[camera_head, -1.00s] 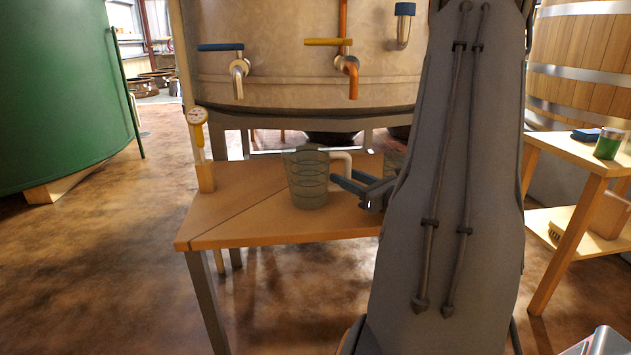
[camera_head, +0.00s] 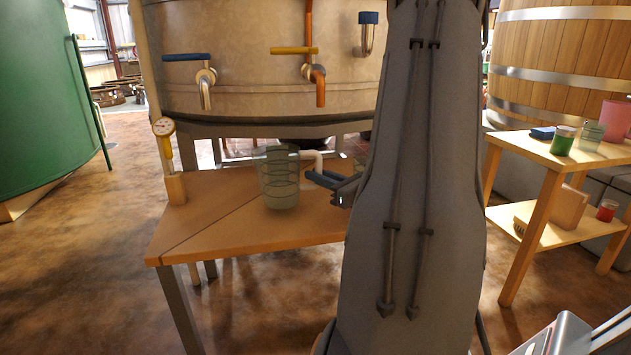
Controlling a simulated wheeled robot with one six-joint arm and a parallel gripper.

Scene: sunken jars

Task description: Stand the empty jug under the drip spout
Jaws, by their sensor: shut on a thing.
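A clear ribbed jug (camera_head: 279,182) with a pale handle (camera_head: 315,156) is upright over the wooden table (camera_head: 200,225); it looks empty. I cannot tell whether its base touches the table or hangs just above it. My gripper (camera_head: 318,178) is at the jug's right side, shut on the handle, with dark fingers partly seen. Above and behind, the vat (camera_head: 260,95) carries a blue-levered silver tap (camera_head: 204,82), a yellow-levered copper tap (camera_head: 317,78) and a blue-capped silver spout (camera_head: 367,35). Which one drips is not visible. The jug is below and in front of the two levered taps.
A gauge on a wooden block (camera_head: 170,160) stands at the table's left end. My arm hides the table's right part. A second table (camera_head: 545,150) at right holds a green can (camera_head: 563,140), a glass jar (camera_head: 591,135) and a pink container (camera_head: 615,120). The table's front left is clear.

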